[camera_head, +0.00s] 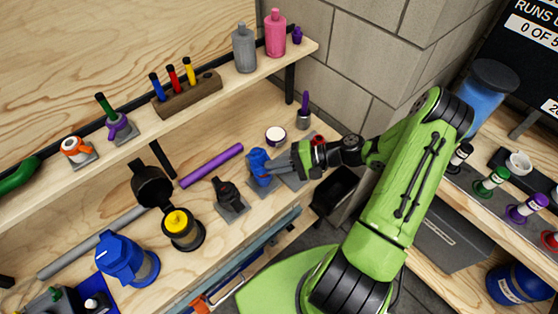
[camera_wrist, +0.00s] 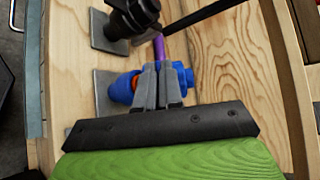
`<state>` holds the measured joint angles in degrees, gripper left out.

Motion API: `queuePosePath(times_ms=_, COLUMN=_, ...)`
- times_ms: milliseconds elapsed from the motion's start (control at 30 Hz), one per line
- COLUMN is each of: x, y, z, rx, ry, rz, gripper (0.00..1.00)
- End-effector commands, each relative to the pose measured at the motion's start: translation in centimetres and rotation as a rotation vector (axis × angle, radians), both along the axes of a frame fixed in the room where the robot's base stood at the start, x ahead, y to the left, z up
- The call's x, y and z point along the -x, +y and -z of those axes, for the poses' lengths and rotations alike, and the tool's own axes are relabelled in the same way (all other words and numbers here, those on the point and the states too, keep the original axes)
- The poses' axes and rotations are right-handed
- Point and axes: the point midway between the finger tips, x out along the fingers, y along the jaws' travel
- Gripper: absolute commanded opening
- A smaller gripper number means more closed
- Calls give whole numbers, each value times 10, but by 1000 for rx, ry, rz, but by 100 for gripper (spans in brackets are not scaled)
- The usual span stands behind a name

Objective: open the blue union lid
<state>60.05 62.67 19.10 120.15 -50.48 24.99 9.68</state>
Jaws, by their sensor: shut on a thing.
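The blue union (camera_head: 260,161) stands on a small grey plate on the workbench in the head view. In the wrist view its blue body (camera_wrist: 122,88) shows left of my fingers, and more blue shows to their right. My gripper (camera_head: 284,163) comes in from the right and is at the union. In the wrist view my gripper (camera_wrist: 163,88) has its two grey fingers close together across the middle of the blue part, shut on it. The fingers hide the middle of the union, so I cannot tell whether the lid is raised.
A black fitting (camera_head: 229,196) on a plate stands left of the union. A purple rod (camera_head: 211,166) lies behind it. A white round cap (camera_head: 276,135) and a grey holder with a purple piece (camera_head: 304,112) stand farther back. A black bin (camera_head: 338,187) is at the right.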

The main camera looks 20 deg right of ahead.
Motion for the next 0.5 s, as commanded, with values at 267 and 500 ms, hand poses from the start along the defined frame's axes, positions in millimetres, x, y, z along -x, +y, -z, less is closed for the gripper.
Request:
queuePosePath(times_ms=267, x=-21, y=6, z=-37, rx=87, ry=243, rz=-2, gripper=0)
queuePosePath(times_ms=500, x=-44, y=14, z=-53, rx=156, ry=458, rz=-2, gripper=0)
